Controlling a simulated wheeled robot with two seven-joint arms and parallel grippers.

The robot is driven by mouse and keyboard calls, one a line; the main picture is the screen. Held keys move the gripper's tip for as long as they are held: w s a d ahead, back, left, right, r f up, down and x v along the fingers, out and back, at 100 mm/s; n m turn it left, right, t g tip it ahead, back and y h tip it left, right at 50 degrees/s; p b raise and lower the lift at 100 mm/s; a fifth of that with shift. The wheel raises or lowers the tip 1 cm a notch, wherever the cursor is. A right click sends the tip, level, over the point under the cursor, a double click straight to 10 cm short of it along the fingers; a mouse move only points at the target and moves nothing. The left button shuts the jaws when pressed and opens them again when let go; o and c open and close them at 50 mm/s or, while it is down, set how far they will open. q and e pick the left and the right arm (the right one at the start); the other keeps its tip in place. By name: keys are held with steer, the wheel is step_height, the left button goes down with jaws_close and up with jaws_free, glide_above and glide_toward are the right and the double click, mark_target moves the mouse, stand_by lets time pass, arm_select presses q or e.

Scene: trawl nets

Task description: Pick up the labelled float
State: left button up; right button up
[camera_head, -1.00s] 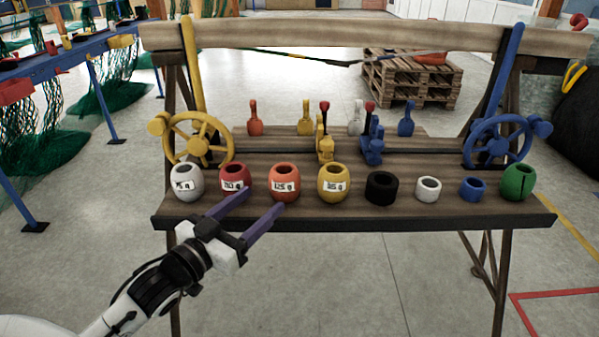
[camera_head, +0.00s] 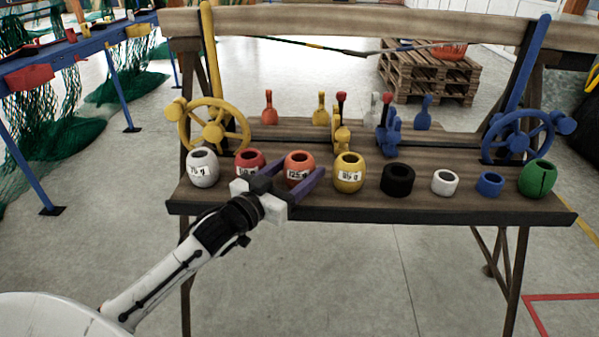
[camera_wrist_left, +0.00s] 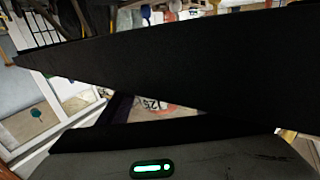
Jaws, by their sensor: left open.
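Labelled floats stand in a row on the wooden bench (camera_head: 400,211): a white one (camera_head: 203,168), a red one (camera_head: 249,158), an orange one (camera_head: 299,161) and a yellow one (camera_head: 348,174). The orange label reads about 125 g; the others are hard to read. My left gripper (camera_head: 302,169) is open, with its purple fingers either side of the orange float's front. I cannot tell whether they touch it. In the left wrist view, the orange float's label (camera_wrist_left: 152,104) shows between dark finger shapes; most of the float is hidden. My right gripper is out of view.
Unlabelled black (camera_head: 397,180), white (camera_head: 445,183), blue (camera_head: 490,184) and green (camera_head: 537,179) pieces continue the row rightward. Yellow (camera_head: 208,124) and blue (camera_head: 518,135) handwheels stand at the bench ends. Bottle-shaped pieces and levers stand behind. Floor in front is clear.

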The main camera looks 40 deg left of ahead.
arm_select(q)
steer(key=shift+c, duration=0.3)
steer(key=c, duration=0.7)
